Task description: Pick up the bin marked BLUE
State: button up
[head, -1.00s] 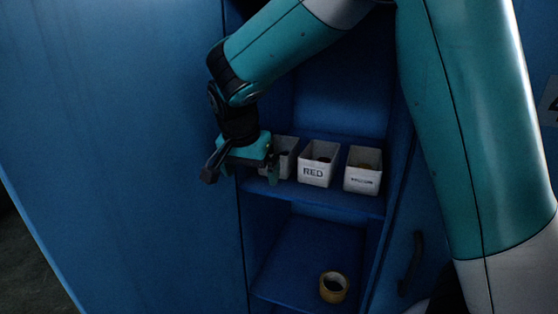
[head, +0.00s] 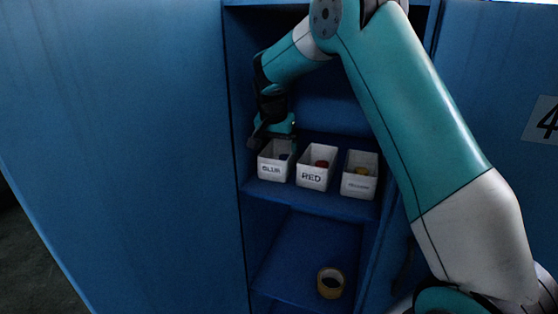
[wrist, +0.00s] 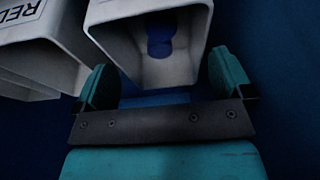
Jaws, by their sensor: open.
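The leftmost of three white bins (head: 272,172) stands on the upper shelf. Its front label is blurred but seems to read BLUE. Small blue items (wrist: 160,38) show inside this bin (wrist: 182,72) in the wrist view. My gripper (head: 271,136) is just above and behind the bin's back rim in the head view. In the wrist view my gripper (wrist: 160,72) is open, its two teal fingers spread either side of the bin's near end, with nothing gripped. I cannot tell whether either finger touches the bin.
The bin marked RED (head: 313,178) stands close to the right; it also shows in the wrist view (wrist: 40,50). A third bin (head: 359,186) with a yellowish item is further right. Cabinet walls enclose the shelf. A tape roll (head: 331,283) lies on the lower shelf.

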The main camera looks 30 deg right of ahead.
aim_at(280, 154)
jog(key=x, duration=0.2)
jog(key=p+x, duration=0.1)
jog(key=x, duration=0.2)
jog(key=shift+w+d, duration=0.2)
jog(key=shift+d, duration=0.05)
jog(key=c, duration=0.6)
jog(key=shift+s+r+b, duration=0.1)
jog(key=shift+r+b, duration=0.1)
jog(key=shift+b, duration=0.15)
notch_tip(280, 154, up, 7)
jog(key=shift+d+f+b, duration=0.1)
jog(key=shift+f+b, duration=0.05)
jog(key=shift+b, duration=0.55)
jog(key=s+d+b, duration=0.1)
jog(key=s+d, duration=0.3)
jog(key=s, duration=0.1)
jog(key=s+d+b, duration=0.2)
jog(key=s+d, duration=0.2)
jog(key=s, duration=0.1)
jog(key=s+d+b, duration=0.1)
jog(key=s+d, duration=0.3)
jog(key=s, duration=0.1)
jog(key=shift+s+b, duration=0.3)
jog(key=shift+b, duration=0.05)
